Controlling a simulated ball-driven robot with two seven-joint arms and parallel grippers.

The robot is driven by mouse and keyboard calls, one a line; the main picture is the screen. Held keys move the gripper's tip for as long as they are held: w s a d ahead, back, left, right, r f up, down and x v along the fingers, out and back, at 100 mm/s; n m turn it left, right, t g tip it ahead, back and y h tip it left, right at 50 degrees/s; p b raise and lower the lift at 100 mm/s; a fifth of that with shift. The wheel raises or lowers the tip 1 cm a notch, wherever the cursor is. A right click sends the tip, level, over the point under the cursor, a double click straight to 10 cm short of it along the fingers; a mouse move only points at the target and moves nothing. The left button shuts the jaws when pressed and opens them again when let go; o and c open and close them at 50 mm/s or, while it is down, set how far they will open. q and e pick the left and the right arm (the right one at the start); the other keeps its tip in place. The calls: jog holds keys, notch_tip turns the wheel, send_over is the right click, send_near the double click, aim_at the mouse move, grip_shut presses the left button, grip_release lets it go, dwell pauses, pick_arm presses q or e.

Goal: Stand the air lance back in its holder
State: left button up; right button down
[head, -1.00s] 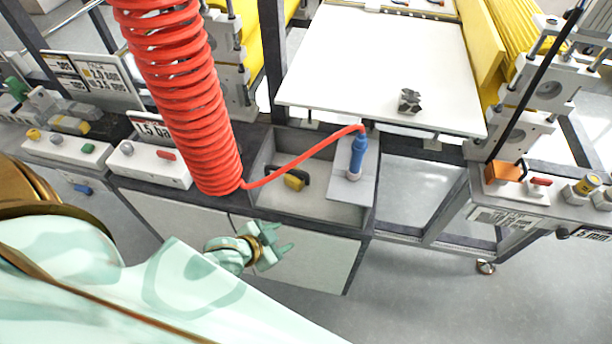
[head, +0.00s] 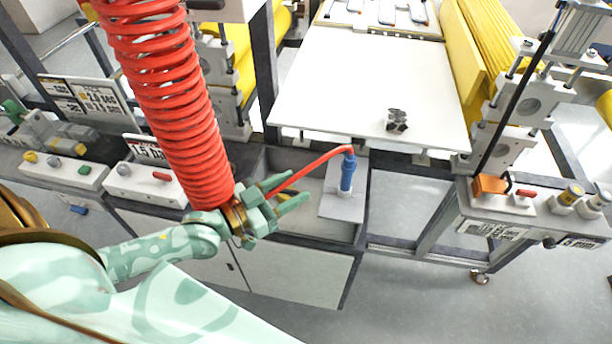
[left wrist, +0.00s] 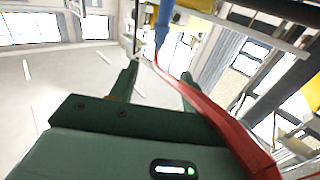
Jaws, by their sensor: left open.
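The blue air lance (head: 347,172) stands roughly upright at the light grey holder plate (head: 340,207), in the right part of the grey tray. A red hose (head: 318,160) runs from its top to the large red coil. My left gripper (head: 292,186) is open and empty, left of the lance and apart from it, with its fingers pointing towards it. In the left wrist view the lance (left wrist: 164,22) shows beyond the open fingers, and the hose (left wrist: 190,95) passes close by the right finger. How the lance's lower end is seated cannot be told. My right gripper is not in view.
The red coil (head: 165,90) hangs just left of my left gripper. The grey tray (head: 300,226) has raised walls. A white table (head: 370,75) with a small dark metal piece (head: 397,120) lies behind. Control boxes (head: 145,185) stand to the left.

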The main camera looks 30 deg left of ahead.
aim_at(346, 161)
pick_arm(q)
jog(key=x, duration=1.6)
jog(key=shift+b, duration=0.3)
jog(key=shift+s, duration=0.1)
grip_shut()
jog(key=shift+r+p, duration=3.65)
jog(key=shift+p, duration=0.1)
